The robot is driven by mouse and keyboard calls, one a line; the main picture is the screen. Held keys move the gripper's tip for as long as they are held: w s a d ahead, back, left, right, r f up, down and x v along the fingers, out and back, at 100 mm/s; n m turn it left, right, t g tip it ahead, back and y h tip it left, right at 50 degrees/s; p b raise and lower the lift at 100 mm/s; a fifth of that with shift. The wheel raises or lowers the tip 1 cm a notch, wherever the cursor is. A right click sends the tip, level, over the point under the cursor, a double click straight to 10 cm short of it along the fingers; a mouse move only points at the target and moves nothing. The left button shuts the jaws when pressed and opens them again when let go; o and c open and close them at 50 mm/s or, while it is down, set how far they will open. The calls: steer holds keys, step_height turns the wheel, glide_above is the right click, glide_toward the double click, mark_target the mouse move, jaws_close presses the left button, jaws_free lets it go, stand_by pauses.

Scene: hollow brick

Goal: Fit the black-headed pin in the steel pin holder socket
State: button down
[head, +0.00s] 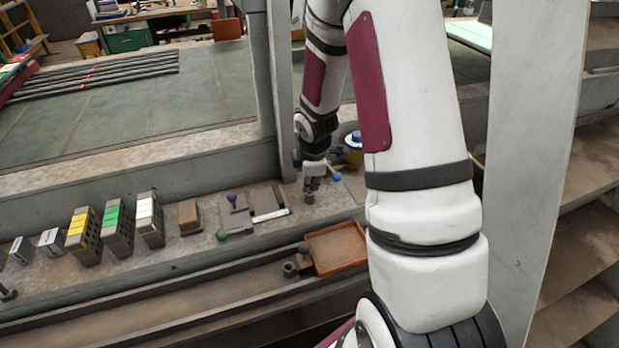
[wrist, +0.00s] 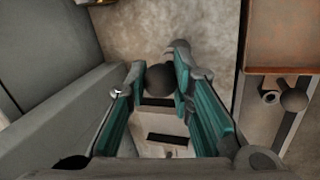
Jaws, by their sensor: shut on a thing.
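My gripper (wrist: 156,72) has its teal fingers closed around a round black head, that of the black-headed pin (wrist: 160,79). The pin's shank is hidden below the head in the wrist view. In the head view my gripper (head: 310,190) is low over the ledge, right of a flat grey block with a pale strip (head: 270,213). The pin is too small to make out there. A short grey ring-ended piece (wrist: 269,97) lies to the right in the wrist view, beside a dark ball (wrist: 295,100). I cannot tell which piece is the steel pin holder socket.
An orange-rimmed tray (head: 336,248) lies on the lower ledge. Purple (head: 231,198), green (head: 221,235) and blue (head: 337,176) balls are near the gripper. Several hollow bricks (head: 118,230) stand left. A grey post (head: 276,110) rises behind. A slotted pale piece (wrist: 168,150) shows between my fingers.

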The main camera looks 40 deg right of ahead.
steer(key=shift+f, duration=0.25)
steer(key=c, duration=1.3)
jaws_free()
steer(key=v, duration=1.2)
steer(key=s+a+r+m+t, duration=0.1)
steer(key=s+a+r+m, duration=0.25)
steer(key=r, duration=0.35)
steer(key=s+a+r+m, duration=0.3)
steer(key=a+r, duration=0.2)
steer(key=r, duration=0.1)
steer(key=s+a+r+m, duration=0.2)
steer(key=s, duration=0.2)
steer(key=s+a+r+m+t+y, duration=0.1)
steer(key=s+a+r+m, duration=0.1)
steer(key=s+a, duration=0.1)
steer(key=s+a+r+m, duration=0.2)
steer(key=s+a, duration=0.1)
steer(key=s, duration=0.2)
steer(key=shift+r+y, duration=0.25)
steer(key=shift+y, duration=0.05)
